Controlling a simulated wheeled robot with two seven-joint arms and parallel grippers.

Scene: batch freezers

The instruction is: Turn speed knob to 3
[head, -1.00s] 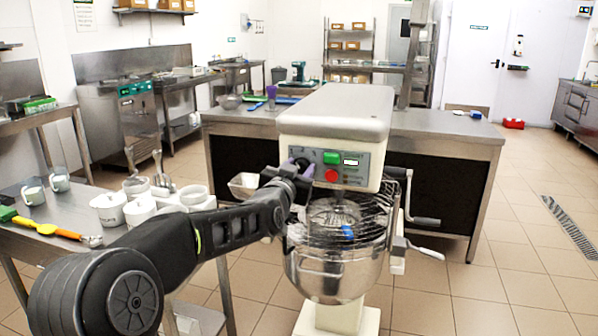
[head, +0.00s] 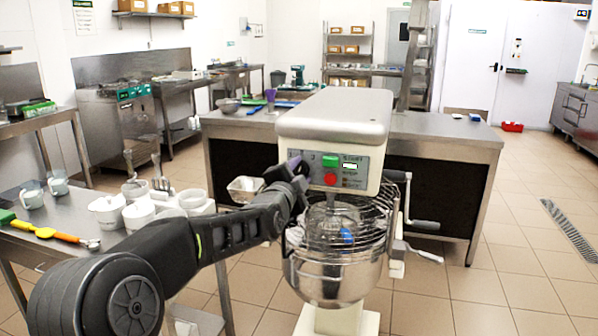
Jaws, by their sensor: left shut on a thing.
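The mixer (head: 335,115) stands in the middle of the head view with a grey control panel on its front. The panel has a green button (head: 331,161), a red button (head: 330,179) and a small lit display (head: 350,167). My left gripper (head: 297,167) is at the left end of the panel, its fingers shut on the speed knob. The gripper covers the knob, so its pointer and setting cannot be read. My right gripper is not in view.
Below the panel are a wire guard (head: 370,222) and steel bowl (head: 335,272). A crank handle (head: 423,224) juts out right. A side table (head: 75,215) with cups and utensils stands left; a steel counter (head: 440,135) stands behind.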

